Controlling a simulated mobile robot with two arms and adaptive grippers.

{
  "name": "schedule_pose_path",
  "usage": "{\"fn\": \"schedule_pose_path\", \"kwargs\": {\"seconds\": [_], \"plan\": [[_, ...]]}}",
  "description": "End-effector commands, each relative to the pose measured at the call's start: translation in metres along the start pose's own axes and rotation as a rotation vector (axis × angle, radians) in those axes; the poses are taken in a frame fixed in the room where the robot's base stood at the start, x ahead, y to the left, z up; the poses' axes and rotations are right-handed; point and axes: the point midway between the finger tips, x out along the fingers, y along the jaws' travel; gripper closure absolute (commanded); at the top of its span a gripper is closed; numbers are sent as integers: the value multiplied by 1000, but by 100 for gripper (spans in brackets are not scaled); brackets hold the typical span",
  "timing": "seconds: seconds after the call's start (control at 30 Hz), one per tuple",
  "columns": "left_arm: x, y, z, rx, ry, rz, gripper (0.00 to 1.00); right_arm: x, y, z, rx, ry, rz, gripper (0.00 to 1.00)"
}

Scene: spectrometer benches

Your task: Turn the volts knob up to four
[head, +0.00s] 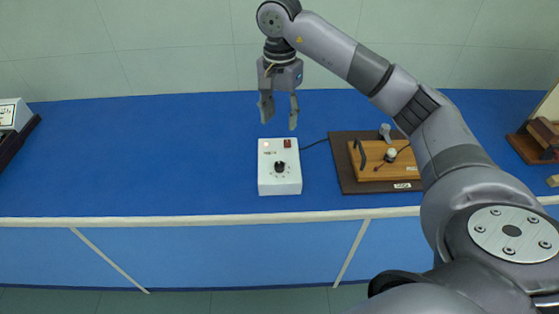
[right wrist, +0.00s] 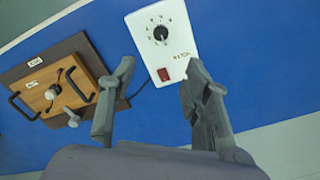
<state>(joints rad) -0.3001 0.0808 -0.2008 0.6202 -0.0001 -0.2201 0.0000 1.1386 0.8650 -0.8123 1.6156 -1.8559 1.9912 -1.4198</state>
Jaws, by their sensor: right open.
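The volts knob (head: 279,167) is a black dial on the sloped top of a white box (head: 280,185) that stands on the blue bench. The knob also shows in the right wrist view (right wrist: 160,33), with marks around it too small to read. The box has a red switch (head: 287,143) and a small light near its back edge. My right gripper (head: 279,112) is open and empty, above and behind the box, pointing down. In the right wrist view its fingers (right wrist: 155,100) are apart and the knob lies beyond them. My left gripper is not in view.
A wooden board with handles (head: 400,171) sits on a dark base (head: 346,179) to the right of the box, under my right arm. A black cable (head: 315,142) runs between them. A device (head: 15,115) stands at far left. The blue bench (head: 150,150) left of the box is clear.

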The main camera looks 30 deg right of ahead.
Motion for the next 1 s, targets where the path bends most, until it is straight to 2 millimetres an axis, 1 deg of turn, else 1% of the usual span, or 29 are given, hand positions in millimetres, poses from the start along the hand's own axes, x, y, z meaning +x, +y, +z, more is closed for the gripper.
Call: {"fn": "schedule_pose_path", "kwargs": {"seconds": [0.5, 0.6, 0.7, 0.8, 1.0], "plan": [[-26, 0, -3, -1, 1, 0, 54, 108, 1, 3, 0, -7, 3, 55], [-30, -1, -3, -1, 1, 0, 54, 127, 0, 3, 0, -7, 1, 55], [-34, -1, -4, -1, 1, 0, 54, 142, 0, 2, 0, -6, 0, 55], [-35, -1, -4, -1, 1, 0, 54, 152, -1, 3, -1, -5, -1, 55], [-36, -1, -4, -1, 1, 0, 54, 161, -1, 2, -1, -4, -3, 55]]}}
